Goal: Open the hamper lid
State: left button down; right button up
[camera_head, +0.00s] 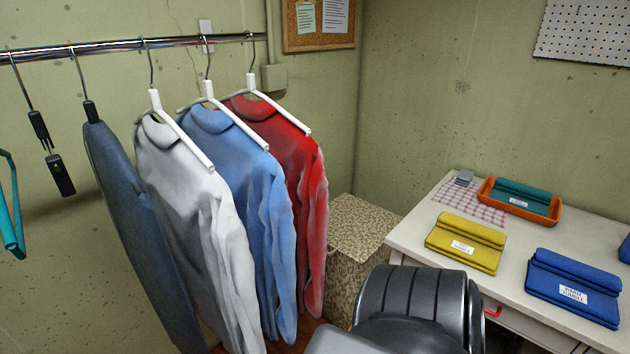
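The hamper (345,262) is a speckled tan and brown box in the corner, between the hanging clothes and the white table. Its flat lid (362,226) looks closed. The red shirt covers part of its left side, and a dark grey rounded part, likely my own arm, hides its lower right. Neither of my grippers shows in this view.
A white shirt (190,185), blue shirt (240,170) and red shirt (290,150) hang from a metal rail (100,47) at left. The white table (415,238) holds folded yellow cloth (464,242), blue cloth (572,288) and an orange tray (486,194).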

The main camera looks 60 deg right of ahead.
aim_at(357, 228)
jog(key=z, duration=1.75)
